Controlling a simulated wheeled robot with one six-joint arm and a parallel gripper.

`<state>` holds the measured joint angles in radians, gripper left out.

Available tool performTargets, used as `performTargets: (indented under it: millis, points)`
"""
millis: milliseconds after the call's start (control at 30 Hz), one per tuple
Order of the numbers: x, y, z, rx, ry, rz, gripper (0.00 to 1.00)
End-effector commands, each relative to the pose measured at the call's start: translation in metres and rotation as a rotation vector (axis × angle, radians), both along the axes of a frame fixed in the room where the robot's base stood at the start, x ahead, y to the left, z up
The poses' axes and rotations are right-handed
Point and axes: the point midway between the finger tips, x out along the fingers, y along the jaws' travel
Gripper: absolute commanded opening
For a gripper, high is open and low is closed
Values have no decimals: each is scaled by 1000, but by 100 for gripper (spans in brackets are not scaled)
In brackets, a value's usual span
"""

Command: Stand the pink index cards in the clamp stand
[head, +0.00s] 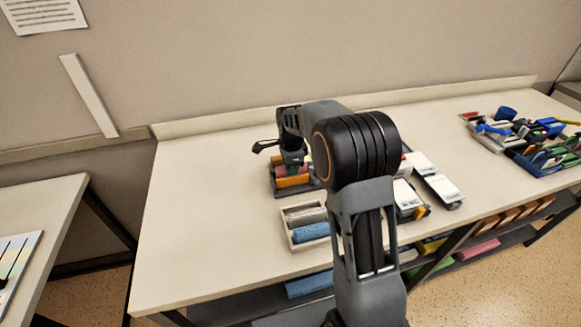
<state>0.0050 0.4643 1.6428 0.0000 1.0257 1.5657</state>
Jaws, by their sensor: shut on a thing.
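My gripper (291,160) is at the back middle of the table, pointing down over a dark grey holder (274,186). It is shut on a small pink piece, which I take for the pink index cards (279,170). The fingers and arm hide most of this piece, and I cannot tell whether it touches the holder. An orange block (293,181) lies in the front of the holder. I cannot tell for sure whether this holder is the clamp stand.
A pale tray (287,226) with grey and blue rolls stands in front of the holder. White-topped boxes (440,189) are right of my arm. A cluttered pile (535,140) fills the table's right end. The table's left part is clear. A wall (260,60) rises behind.

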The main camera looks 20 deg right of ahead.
Motion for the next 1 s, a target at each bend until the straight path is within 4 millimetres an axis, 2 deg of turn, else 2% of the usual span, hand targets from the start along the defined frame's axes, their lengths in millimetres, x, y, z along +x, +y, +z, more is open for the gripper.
performTargets:
  millis: [33, 67, 100, 400, 767, 1000]
  points:
    - [-4, 0, -9, 0, 21, 0, 0]
    - [-4, 0, -9, 0, 21, 0, 0]
    - [-4, 0, -9, 0, 22, 0, 20]
    - [-4, 0, -9, 0, 19, 0, 48]
    - [-2, 0, -9, 0, 13, 1, 48]
    - [-2, 0, 1, 0, 12, 1, 48]
